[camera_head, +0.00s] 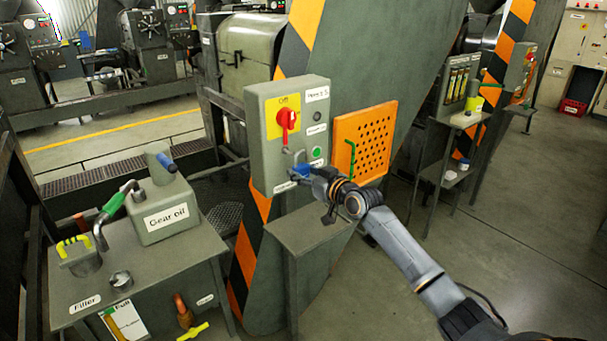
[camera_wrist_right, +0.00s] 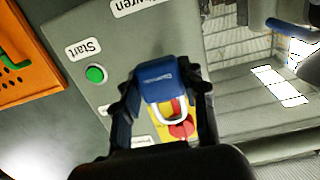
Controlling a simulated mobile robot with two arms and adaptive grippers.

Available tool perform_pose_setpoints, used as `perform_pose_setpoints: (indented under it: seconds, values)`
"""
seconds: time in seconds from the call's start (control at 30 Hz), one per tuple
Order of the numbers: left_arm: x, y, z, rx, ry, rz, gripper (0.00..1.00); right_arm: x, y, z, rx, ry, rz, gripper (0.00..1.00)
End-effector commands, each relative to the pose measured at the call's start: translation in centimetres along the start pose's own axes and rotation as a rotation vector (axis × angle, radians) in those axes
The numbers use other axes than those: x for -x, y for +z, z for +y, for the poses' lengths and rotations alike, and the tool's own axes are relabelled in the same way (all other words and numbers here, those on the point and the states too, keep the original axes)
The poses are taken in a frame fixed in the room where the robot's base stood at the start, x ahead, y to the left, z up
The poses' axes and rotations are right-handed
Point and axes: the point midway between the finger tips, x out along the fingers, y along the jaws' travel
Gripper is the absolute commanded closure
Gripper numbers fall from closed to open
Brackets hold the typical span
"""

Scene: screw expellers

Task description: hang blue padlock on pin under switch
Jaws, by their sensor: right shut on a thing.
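The blue padlock (camera_head: 299,170) is between the fingers of my right gripper (camera_head: 310,174), in front of the grey switch box (camera_head: 262,130). In the right wrist view the padlock (camera_wrist_right: 160,78) has a blue body and a pale shackle (camera_wrist_right: 168,115), with my right gripper's fingers (camera_wrist_right: 163,90) on both sides. The red rotary switch (camera_head: 287,118) sits on a yellow plate above the padlock in the head view. It also shows partly behind the shackle in the wrist view (camera_wrist_right: 184,129). The pin cannot be made out clearly. My left gripper is not in view.
A green Start button (camera_head: 316,153) is beside the padlock on the box. An orange perforated panel (camera_head: 365,138) stands to the right. A small grey table (camera_head: 308,230) is below. The gear oil container (camera_head: 163,209) stands on a bench at left.

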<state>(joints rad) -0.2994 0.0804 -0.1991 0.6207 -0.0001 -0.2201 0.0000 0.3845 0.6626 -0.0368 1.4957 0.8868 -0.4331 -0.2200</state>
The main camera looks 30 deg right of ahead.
Motion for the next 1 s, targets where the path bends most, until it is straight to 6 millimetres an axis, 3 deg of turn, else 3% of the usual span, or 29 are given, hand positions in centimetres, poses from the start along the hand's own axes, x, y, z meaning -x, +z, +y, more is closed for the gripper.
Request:
perform_pose_setpoints:
  seconds: [1.0]
  values:
    - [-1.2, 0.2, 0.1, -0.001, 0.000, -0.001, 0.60, -1.9, -0.2, 0.0, 0.000, 0.000, 0.001, 0.86]
